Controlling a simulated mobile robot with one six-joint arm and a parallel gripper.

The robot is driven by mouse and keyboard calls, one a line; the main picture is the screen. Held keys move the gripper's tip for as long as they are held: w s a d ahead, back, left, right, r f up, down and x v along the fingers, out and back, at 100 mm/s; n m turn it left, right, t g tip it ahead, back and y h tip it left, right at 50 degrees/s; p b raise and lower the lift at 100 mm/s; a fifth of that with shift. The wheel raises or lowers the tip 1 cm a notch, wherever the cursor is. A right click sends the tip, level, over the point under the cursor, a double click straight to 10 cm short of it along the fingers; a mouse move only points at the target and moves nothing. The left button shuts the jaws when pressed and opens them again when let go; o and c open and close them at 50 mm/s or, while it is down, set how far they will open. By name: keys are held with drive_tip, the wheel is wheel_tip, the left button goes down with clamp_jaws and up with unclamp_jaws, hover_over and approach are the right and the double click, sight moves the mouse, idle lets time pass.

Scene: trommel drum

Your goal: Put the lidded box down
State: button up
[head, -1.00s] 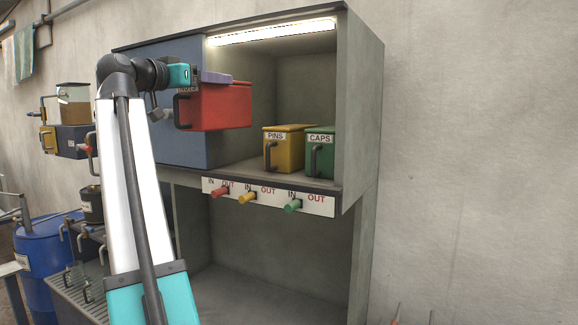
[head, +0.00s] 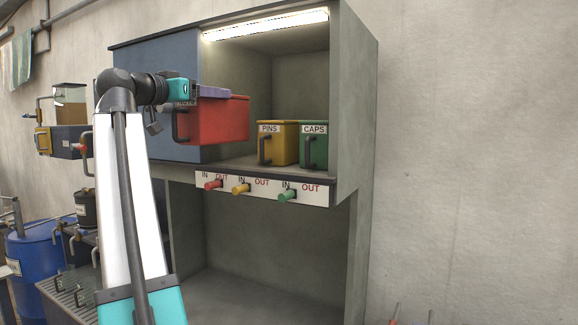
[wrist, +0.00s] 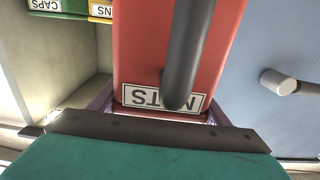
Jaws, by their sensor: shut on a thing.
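The lidded box is red (head: 215,122), with a dark handle on its front. In the wrist view its label (wrist: 158,98) reads NUTS upside down. My gripper (head: 213,92) is shut on the box, with a purple finger along its upper side; in the wrist view purple shows at both sides of the box. The box hangs level in the air at the cabinet's upper opening, left of the yellow PINS box (head: 285,144) and the green CAPS box (head: 316,150). Its underside is a little above the shelf (head: 238,166) in the head view.
A blue panel (head: 165,75) covers the left of the upper bay. Red, yellow (head: 240,188) and green knobs stick out below the shelf edge, beside IN and OUT marks. The shelf left of the PINS box looks bare. A blue drum (head: 45,255) stands at far left.

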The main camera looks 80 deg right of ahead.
sight(234, 97)
drive_tip(key=shift+d, duration=0.1)
drive_tip(key=b+x, duration=0.7)
drive_tip(key=x, duration=0.4)
drive_tip(key=s+d+f, duration=0.2)
drive_tip(key=d, duration=0.6)
drive_tip(key=shift+f+p, duration=0.3)
drive_tip(key=shift+f, duration=0.1)
idle(0.4)
drive_tip(key=shift+s+f, duration=0.1)
drive_tip(key=shift+d+f+p, duration=0.1)
drive_tip(key=shift+f+p, duration=0.35)
drive_tip(key=shift+f, duration=0.45)
drive_tip(key=shift+d+f+p, duration=0.15)
drive_tip(key=shift+f+p, duration=0.3)
drive_tip(key=shift+f, duration=0.5)
